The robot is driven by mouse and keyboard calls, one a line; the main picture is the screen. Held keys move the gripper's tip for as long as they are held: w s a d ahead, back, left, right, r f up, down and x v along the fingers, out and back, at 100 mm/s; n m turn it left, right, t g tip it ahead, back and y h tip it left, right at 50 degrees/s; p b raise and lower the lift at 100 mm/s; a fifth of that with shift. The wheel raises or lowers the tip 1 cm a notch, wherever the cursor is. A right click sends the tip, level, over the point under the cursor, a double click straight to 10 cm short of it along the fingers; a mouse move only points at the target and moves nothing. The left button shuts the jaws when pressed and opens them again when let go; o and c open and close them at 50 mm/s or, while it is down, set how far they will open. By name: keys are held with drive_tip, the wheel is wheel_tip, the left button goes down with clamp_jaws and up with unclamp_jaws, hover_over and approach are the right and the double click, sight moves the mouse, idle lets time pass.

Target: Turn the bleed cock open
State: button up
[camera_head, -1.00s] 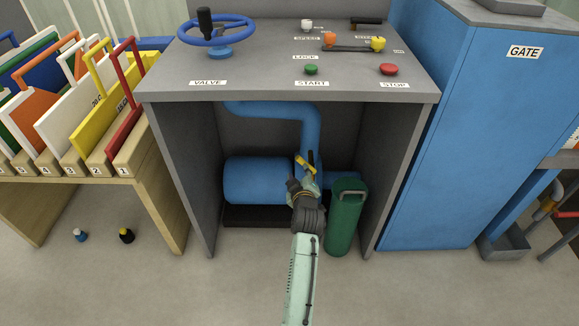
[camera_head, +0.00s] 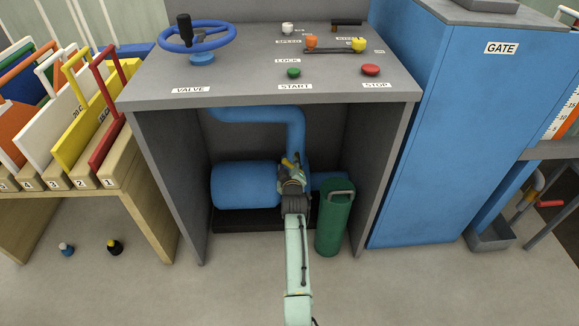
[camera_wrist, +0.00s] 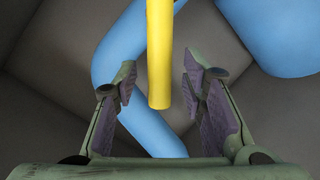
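The bleed cock's yellow lever (camera_head: 288,161) shows on the blue pump (camera_head: 243,186) in the recess under the console. My gripper hides much of it there. In the wrist view the yellow lever (camera_wrist: 159,55) comes down from the top edge, its rounded free end between my two finger pads. My gripper (camera_wrist: 160,82) is open, with a visible gap between the lever and each finger. In the head view my gripper (camera_head: 291,172) is in front of the pump, at the lever. The cock's body is not clearly visible.
A green cylinder (camera_head: 335,218) with a handle stands close to the right of my arm. The console's side panels (camera_head: 172,185) and top (camera_head: 250,80) enclose the recess. A blue pipe (camera_head: 296,130) runs down to the pump.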

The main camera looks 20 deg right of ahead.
drive_tip(key=shift+c, duration=0.2)
clamp_jaws()
idle(0.3)
idle(0.4)
